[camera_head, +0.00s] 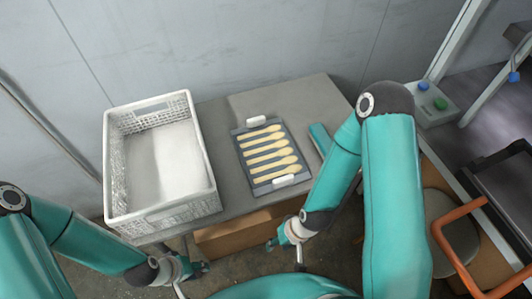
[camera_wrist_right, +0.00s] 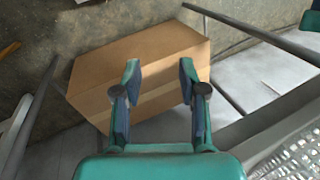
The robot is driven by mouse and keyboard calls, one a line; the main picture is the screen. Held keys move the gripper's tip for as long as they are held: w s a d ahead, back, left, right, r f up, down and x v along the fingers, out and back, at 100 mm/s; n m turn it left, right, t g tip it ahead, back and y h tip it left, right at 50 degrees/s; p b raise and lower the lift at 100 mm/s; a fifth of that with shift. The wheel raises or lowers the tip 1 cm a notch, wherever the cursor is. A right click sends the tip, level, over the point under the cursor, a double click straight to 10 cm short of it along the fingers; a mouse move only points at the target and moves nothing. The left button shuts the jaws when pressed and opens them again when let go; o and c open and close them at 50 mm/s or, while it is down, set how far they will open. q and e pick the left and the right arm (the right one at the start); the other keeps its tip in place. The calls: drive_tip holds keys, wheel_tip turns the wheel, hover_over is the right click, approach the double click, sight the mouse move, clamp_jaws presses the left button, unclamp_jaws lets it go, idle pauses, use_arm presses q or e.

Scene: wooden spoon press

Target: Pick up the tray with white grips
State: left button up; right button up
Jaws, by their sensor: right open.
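The dark grey tray (camera_head: 264,188) lies flat on the grey table and holds several wooden spoons (camera_head: 266,148) in a row. It has a white grip at its far end (camera_head: 256,121) and another at its near end (camera_head: 284,181). My right gripper (camera_head: 275,243) is below and in front of the tray's near end, apart from it. In the right wrist view its two fingers (camera_wrist_right: 161,88) are spread with nothing between them. My left gripper (camera_head: 201,268) is low at the front, below the white crate, away from the tray; its finger opening is unclear.
A white crate (camera_head: 113,165) stands on the table left of the tray. A cardboard box (camera_head: 235,236) is under the table; it also shows beyond the fingers in the right wrist view (camera_wrist_right: 150,62). A button box (camera_head: 432,103) and an orange-framed cart (camera_head: 452,262) are at right.

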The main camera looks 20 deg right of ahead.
sight(284, 178)
drive_tip(key=shift+o, duration=0.3)
